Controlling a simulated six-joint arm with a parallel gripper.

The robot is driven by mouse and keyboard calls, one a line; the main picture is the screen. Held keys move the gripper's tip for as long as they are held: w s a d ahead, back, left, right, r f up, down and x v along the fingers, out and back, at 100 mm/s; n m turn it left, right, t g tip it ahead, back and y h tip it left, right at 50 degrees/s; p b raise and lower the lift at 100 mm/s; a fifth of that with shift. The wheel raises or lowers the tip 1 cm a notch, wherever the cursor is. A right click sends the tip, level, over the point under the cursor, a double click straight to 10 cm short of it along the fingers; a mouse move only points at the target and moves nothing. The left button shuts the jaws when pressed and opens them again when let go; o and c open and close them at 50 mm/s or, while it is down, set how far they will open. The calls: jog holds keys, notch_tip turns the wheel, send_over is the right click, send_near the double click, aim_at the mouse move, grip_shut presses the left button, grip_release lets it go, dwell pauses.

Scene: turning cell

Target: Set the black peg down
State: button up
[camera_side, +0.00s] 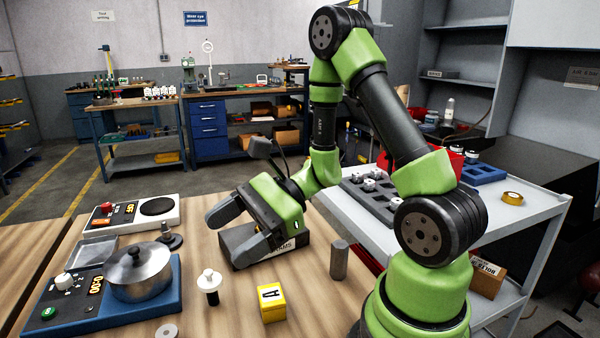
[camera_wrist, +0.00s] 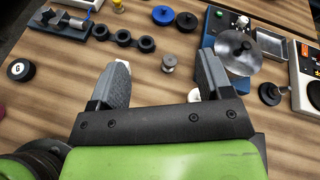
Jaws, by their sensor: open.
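My gripper (camera_side: 238,228) is open, low over the wooden table in the side view. In the wrist view nothing is held between its two fingers (camera_wrist: 160,85). A piece with a black lower part and a white flanged top (camera_side: 210,281) stands upright on the table, apart from the gripper. A black knobbed piece (camera_side: 170,238) stands between the pot and the gripper; it also shows in the wrist view (camera_wrist: 270,93). A dark grey cylinder (camera_side: 339,259) stands upright right of the gripper. I cannot tell which of these, if any, is the black peg.
A dark labelled box (camera_side: 292,243) is close by the gripper. A yellow block (camera_side: 271,302) is in front. A grey trolley (camera_side: 530,215) stands at right.

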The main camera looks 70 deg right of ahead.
jog(key=s+a+r+n+g+h, duration=0.4)
jog(key=s+r+n+g, duration=0.3)
jog(key=n, duration=0.4)
jog(key=s+d+r+n+t+h, duration=0.4)
jog(key=r+n+t+h, duration=0.1)
jog(key=n+t, duration=0.1)
jog(key=shift+r+t+h, duration=0.35)
jog(key=shift+t+h, duration=0.05)
